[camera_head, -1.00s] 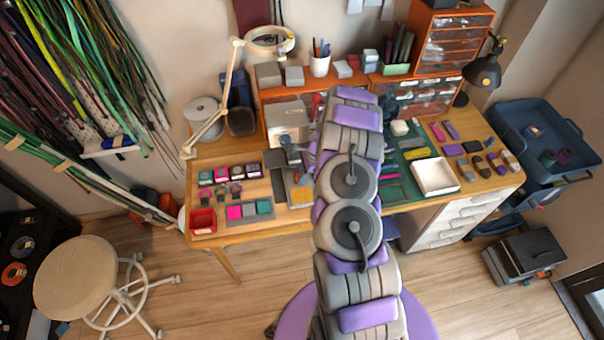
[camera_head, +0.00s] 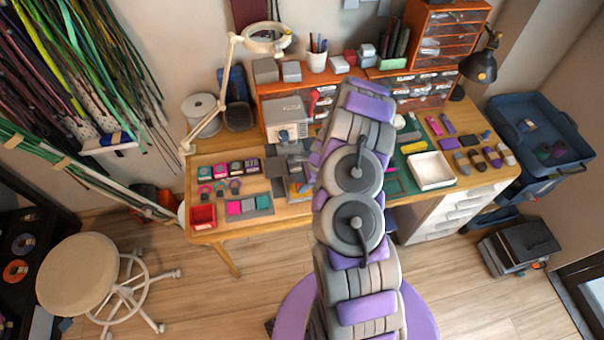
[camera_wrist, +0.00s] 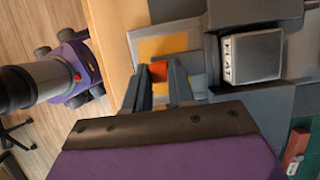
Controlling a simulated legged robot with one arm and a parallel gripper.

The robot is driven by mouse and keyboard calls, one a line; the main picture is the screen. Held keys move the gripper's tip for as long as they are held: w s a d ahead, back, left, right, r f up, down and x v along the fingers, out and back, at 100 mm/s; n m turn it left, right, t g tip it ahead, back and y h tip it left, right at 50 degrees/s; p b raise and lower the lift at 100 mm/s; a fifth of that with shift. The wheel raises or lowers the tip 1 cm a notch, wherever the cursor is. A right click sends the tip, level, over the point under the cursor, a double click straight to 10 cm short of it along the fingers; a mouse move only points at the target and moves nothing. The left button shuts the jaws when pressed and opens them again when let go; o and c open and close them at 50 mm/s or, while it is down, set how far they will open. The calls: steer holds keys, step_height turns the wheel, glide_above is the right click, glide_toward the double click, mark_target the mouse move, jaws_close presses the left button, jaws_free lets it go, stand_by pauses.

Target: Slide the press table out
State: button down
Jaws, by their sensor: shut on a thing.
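The press table (camera_wrist: 190,40) is a grey plate with an orange-yellow pad, seen in the wrist view in front of my fingers. My gripper (camera_wrist: 157,82) is shut on a small red-orange piece (camera_wrist: 158,71) at the near edge of this plate, which looks like its handle. The press's grey body and a silver block (camera_wrist: 252,57) stand to the right of the plate. In the head view the press (camera_head: 290,160) is on the workbench, left of my arm, partly covered. My gripper is hidden behind my arm there.
The wooden workbench (camera_head: 240,228) has a red bin (camera_head: 203,216) and several small coloured pieces on its left. A white tray (camera_head: 431,170) lies at right. A round stool (camera_head: 78,275) stands front left, and the floor between them is clear.

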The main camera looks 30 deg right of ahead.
steer(key=s, duration=0.2)
steer(key=s+a+p, duration=0.1)
steer(key=s, duration=0.1)
steer(key=s+a, duration=0.1)
steer(key=s, duration=0.1)
steer(key=shift+s+a+p, duration=0.2)
steer(key=shift+s+p, duration=0.15)
steer(key=shift+s, duration=0.05)
steer(key=c, duration=1.3)
jaws_free()
steer(key=o, duration=0.3)
steer(key=shift+a, duration=0.2)
steer(key=shift+o, duration=0.2)
steer(key=shift+w, duration=0.1)
steer(key=shift+d, duration=0.15)
steer(key=shift+d+r, duration=0.35)
steer(key=shift+r, duration=0.05)
steer(key=p+v, duration=0.2)
steer(key=v, duration=1.4)
steer(key=shift+r, duration=0.2)
